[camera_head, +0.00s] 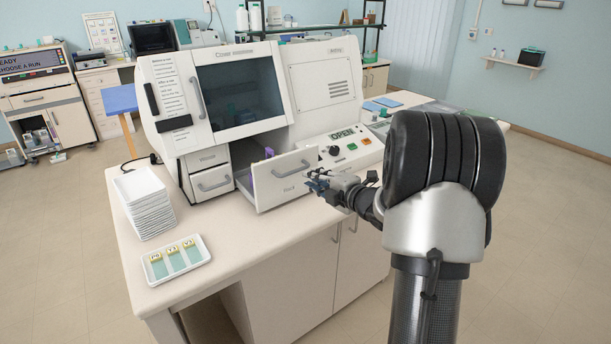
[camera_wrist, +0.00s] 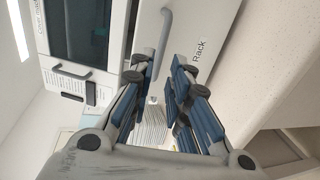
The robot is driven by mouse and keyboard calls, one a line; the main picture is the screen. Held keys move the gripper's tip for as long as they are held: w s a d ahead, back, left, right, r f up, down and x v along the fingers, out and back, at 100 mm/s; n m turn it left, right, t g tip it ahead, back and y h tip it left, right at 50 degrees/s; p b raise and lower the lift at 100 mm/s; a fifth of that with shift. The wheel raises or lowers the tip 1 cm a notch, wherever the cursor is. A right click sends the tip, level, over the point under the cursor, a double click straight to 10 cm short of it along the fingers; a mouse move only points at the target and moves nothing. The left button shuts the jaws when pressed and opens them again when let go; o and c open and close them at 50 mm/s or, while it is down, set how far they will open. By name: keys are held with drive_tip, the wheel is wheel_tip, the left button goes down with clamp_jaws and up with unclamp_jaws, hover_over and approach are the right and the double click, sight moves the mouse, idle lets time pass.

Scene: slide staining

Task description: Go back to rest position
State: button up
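My gripper (camera_head: 318,184) is at the right end of the pulled-out drawer labelled "Rack" (camera_head: 284,186), close to its grey handle (camera_head: 291,170). In the wrist view my gripper (camera_wrist: 164,75) has its blue-padded fingers apart, with nothing between the pads. The handle (camera_wrist: 166,35) shows just beyond the fingertips there, its lower end near the left finger; I cannot tell whether they touch. My arm comes in from the right, over the bench edge.
The white staining machine (camera_head: 240,90) stands on the bench, its display reading "OPEN". A purple item (camera_head: 269,153) shows in the drawer. A stack of white trays (camera_head: 145,203) and a tray with several labelled slides (camera_head: 200,262) are at left. Floor at right is clear.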

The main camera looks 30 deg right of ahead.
drive_tip(key=shift+s+r, duration=0.15)
drive_tip(key=shift+s, duration=0.55)
drive_tip(key=s+a+r+m+g+h, duration=0.45)
drive_tip(key=s+a+r+m, duration=0.25)
drive_tip(key=a+r+m, duration=0.3)
drive_tip(key=s+a+f+m+g+y, duration=0.2)
drive_tip(key=s+a+f+m+g, duration=0.1)
drive_tip(key=s+a, duration=0.7)
drive_tip(key=s+a+f+m+g+y, duration=0.2)
drive_tip(key=s+a, duration=0.8)
drive_tip(key=s, duration=0.6)
wheel_tip(320, 180, down, 2)
drive_tip(key=m+g, duration=0.1)
drive_tip(key=m, duration=0.2)
drive_tip(key=shift+f, duration=0.25)
drive_tip(key=shift+d+g, duration=0.1)
drive_tip(key=shift+g, duration=0.15)
